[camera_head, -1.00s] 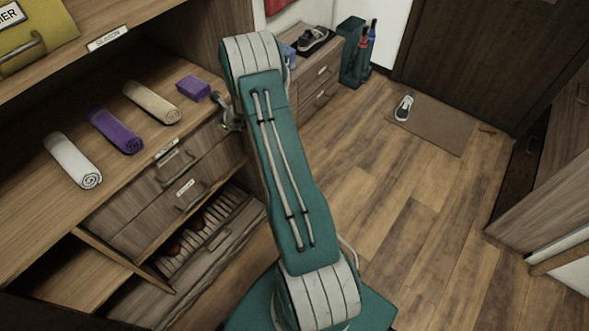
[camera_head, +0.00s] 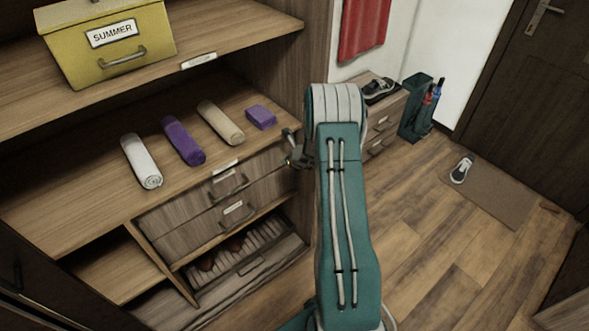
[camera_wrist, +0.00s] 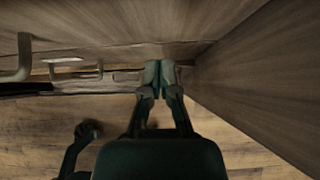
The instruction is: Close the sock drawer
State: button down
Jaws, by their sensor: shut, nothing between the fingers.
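Two stacked wooden drawers sit under the counter in the head view, an upper drawer (camera_head: 205,194) and a lower drawer (camera_head: 205,228). Each has a bar handle; their labels are too small to read, so I cannot tell which holds socks. Both look shut or nearly so. Below them, a bottom drawer (camera_head: 283,252) stands out with its slatted inside showing. My gripper (camera_head: 296,156) is at the right end of the upper drawer, partly hidden by my arm. In the wrist view my gripper (camera_wrist: 158,76) is shut and empty, close to a wooden front; contact is unclear. Handles (camera_wrist: 86,73) show at left.
A wooden side panel (camera_wrist: 250,75) stands close right of my gripper in the wrist view. Rolled towels, including a white one (camera_head: 141,161), and a purple folded cloth (camera_head: 260,117) lie on the counter. A yellow box (camera_head: 105,45) stands above.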

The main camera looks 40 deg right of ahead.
jog(key=d+v, duration=0.1)
jog(key=v, duration=0.8)
jog(key=s+a+r+n+g+y, duration=0.1)
jog(key=s+a+r+n+y, duration=0.1)
jog(key=a+r+n, duration=0.9)
jog(key=s+a+r+n+g+y, duration=0.1)
jog(key=s+a+r+n+y, duration=0.15)
jog(key=a+r+n, duration=0.6)
jog(key=s+a+r+n+h, duration=0.1)
jog(key=s+a+r+n, duration=0.2)
jog(key=s+n, duration=0.2)
jog(key=s+a+r+n+g+h, duration=0.1)
jog(key=s+a+r+n+h, duration=0.1)
jog(key=s, duration=0.8)
jog(key=s+a+r+n+h, duration=0.2)
jog(key=s+a+r+n, duration=0.2)
jog(key=s+n, duration=0.3)
jog(key=shift+s+a+n, duration=0.35)
jog(key=shift+a+n, duration=0.45)
jog(key=shift+n, duration=0.25)
jog(key=shift+r, duration=0.1)
